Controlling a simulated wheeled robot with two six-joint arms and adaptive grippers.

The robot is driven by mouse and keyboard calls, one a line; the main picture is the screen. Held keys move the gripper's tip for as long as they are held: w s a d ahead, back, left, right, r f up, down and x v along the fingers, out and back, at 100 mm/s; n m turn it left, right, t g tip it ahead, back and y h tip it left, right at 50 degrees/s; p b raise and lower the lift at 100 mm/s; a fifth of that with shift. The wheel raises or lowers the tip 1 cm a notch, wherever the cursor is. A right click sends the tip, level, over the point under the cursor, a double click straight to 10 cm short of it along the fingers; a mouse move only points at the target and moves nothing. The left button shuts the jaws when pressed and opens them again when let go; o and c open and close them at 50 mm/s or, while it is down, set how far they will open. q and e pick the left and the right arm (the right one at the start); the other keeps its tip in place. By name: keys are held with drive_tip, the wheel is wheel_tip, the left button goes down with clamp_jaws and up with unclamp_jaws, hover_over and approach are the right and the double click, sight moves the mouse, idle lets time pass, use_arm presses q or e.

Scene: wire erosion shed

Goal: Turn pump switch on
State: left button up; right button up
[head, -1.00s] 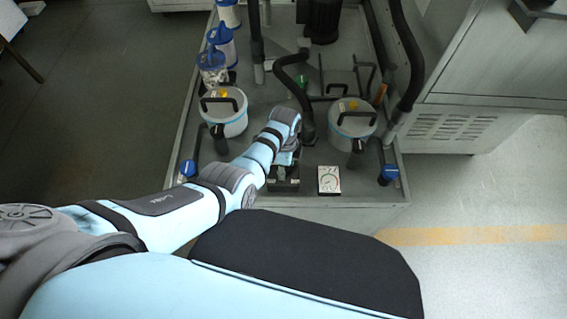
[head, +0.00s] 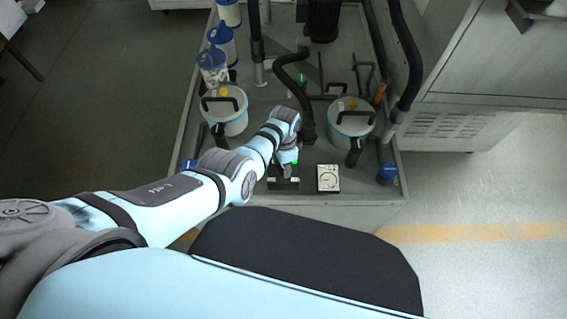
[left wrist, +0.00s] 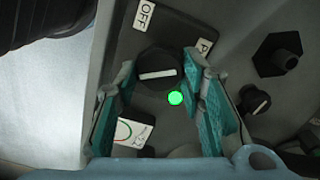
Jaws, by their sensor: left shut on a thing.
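The pump switch is a round black knob (left wrist: 158,66) with a white pointer bar on a dark box (head: 283,184) at the cart's front edge. In the left wrist view the bar lies nearly level, below an OFF label (left wrist: 144,14) and a partly hidden label starting with P (left wrist: 203,47). My left gripper (head: 287,170) is shut on the knob, one teal finger on each side. My right gripper is not in view.
A white gauge (head: 328,178) sits right of the switch box. Two lidded pots (head: 224,112) (head: 352,120) stand behind, with black hoses around them. Blue valve handles (head: 388,171) are at the cart's front corners. A grey cabinet (head: 490,60) stands at the right.

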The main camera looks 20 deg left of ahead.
sight(283, 167)
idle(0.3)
use_arm(q)
drive_tip(key=o, duration=1.1)
drive_tip(key=shift+o, duration=0.2)
wheel_tip(283, 167, up, 12)
